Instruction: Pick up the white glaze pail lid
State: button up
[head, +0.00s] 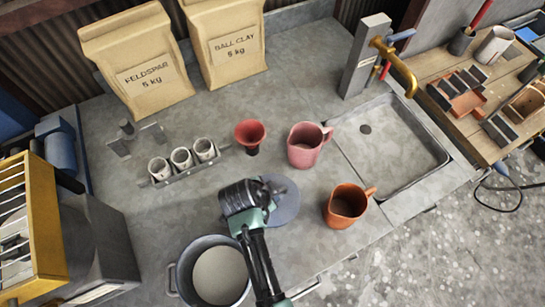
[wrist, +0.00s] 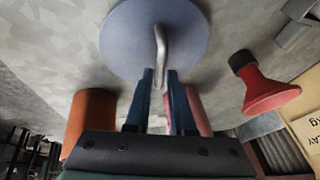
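The pail lid (head: 286,207) is a flat blue-grey disc lying on the grey counter, partly hidden by my gripper in the head view. In the wrist view the lid (wrist: 125,40) fills the top middle, with a bent metal handle (wrist: 161,50) on it. My gripper (wrist: 159,75) is open, its two blue fingers apart with the handle's near end between them; I cannot tell whether they touch it. In the head view my gripper (head: 265,190) is over the lid's left part. The open pail (head: 177,280) holds white glaze and stands to the lower left.
A pink pitcher (head: 303,146), an orange pitcher (head: 347,203) and a red funnel (head: 250,134) stand around the lid. A rack of small cups (head: 181,160) is to the left. Feldspar (head: 140,60) and ball clay (head: 228,40) bags stand behind. A sink (head: 390,140) is right.

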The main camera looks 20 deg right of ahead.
aim_at(289, 203)
jog(key=shift+x, duration=1.55)
jog(key=shift+d, duration=0.1)
jog(key=shift+c, duration=0.3)
grip_shut()
jog(key=shift+r, duration=0.15)
